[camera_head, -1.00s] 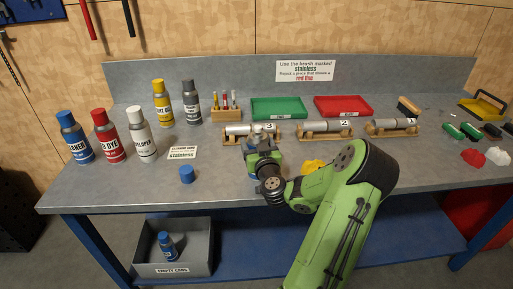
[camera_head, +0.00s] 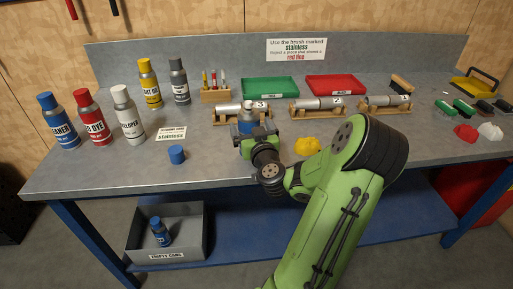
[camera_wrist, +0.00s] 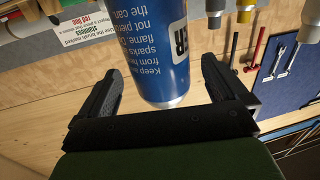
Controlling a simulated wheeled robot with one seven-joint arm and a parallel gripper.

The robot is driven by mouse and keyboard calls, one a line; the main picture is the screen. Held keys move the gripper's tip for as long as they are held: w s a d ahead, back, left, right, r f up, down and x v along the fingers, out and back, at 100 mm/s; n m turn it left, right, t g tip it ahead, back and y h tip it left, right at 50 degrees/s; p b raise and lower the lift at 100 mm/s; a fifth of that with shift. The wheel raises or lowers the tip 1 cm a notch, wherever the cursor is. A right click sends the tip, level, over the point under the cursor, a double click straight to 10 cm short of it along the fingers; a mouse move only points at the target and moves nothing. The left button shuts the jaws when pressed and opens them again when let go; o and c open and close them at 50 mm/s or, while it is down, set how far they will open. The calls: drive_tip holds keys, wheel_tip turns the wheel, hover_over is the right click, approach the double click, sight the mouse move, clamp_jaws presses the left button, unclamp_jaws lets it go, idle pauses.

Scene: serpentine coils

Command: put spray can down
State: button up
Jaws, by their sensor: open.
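The blue spray can (camera_head: 246,127) stands upright at my gripper (camera_head: 250,136), in front of the metal cylinder labelled 3. In the wrist view the can (camera_wrist: 150,45) shows blue with white print, upside down in the picture, between the two black fingers of my gripper (camera_wrist: 160,72). The fingers are spread, with gaps visible beside the can. Its base is hidden behind my gripper in the head view, so its contact with the bench cannot be told. A loose blue cap (camera_head: 176,154) lies on the grey bench (camera_head: 215,168), left of my gripper.
Cylinder 3 (camera_head: 228,112) on its wooden cradle is close behind the can. A yellow lump (camera_head: 307,146) lies to the right. Several cans, including the white developer (camera_head: 128,117), stand at left. An empty-cans bin (camera_head: 135,240) is below.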

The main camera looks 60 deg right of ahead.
drive_tip(key=b+v, duration=0.7)
drive_tip(key=shift+s+a, duration=0.2)
drive_tip(key=shift+f, duration=0.1)
